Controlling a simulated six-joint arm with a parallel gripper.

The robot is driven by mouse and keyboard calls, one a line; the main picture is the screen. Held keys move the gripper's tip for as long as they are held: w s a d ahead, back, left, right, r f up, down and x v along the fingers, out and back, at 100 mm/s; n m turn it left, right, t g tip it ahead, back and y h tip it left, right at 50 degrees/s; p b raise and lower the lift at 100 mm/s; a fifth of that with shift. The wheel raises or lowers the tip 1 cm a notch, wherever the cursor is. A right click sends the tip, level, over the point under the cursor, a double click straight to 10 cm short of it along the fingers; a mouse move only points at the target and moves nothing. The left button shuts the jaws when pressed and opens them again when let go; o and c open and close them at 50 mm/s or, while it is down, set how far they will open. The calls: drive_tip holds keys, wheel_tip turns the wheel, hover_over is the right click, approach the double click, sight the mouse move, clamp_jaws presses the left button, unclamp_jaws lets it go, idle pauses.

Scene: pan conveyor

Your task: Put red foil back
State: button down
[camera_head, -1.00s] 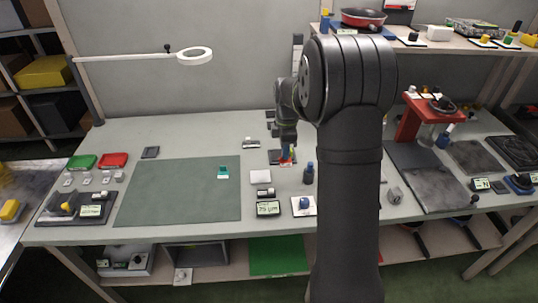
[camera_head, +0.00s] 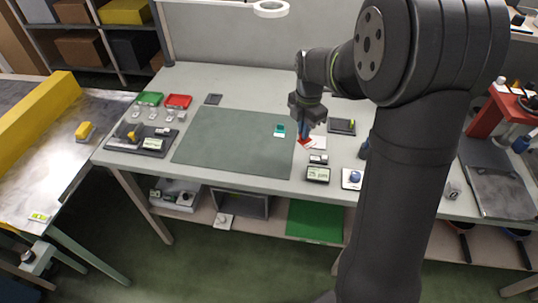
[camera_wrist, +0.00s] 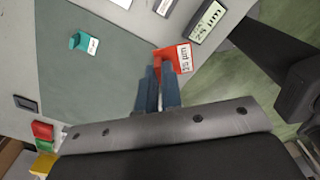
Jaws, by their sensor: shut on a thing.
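The red foil (camera_wrist: 165,62) is a small bent red piece with a white label reading 25 µm. My gripper (camera_wrist: 161,82) is shut on it in the wrist view, with the blue-grey fingertips at its edge and the label facing outward. In the head view the red foil (camera_head: 305,142) hangs below my gripper (camera_head: 304,132), just right of the green mat on the bench. A black tray (camera_head: 341,126) with a small yellow-green item lies to the right of my gripper. I cannot tell how far the foil is above the bench.
A teal foil (camera_head: 279,131) stands on the green mat (camera_head: 225,140), which is otherwise clear. A white pad (camera_head: 318,143), a display (camera_head: 318,174) and a blue-knobbed block (camera_head: 354,178) are close by.

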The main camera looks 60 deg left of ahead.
hover_over(266, 155)
wheel_tip(266, 155, down, 7)
drive_tip(key=shift+r, duration=0.1)
drive_tip(key=shift+f, duration=2.05)
drive_tip(key=shift+f, duration=0.1)
drive_tip(key=c, duration=1.6)
unclamp_jaws()
wheel_tip(266, 155, up, 12)
drive_tip(key=shift+r, duration=0.15)
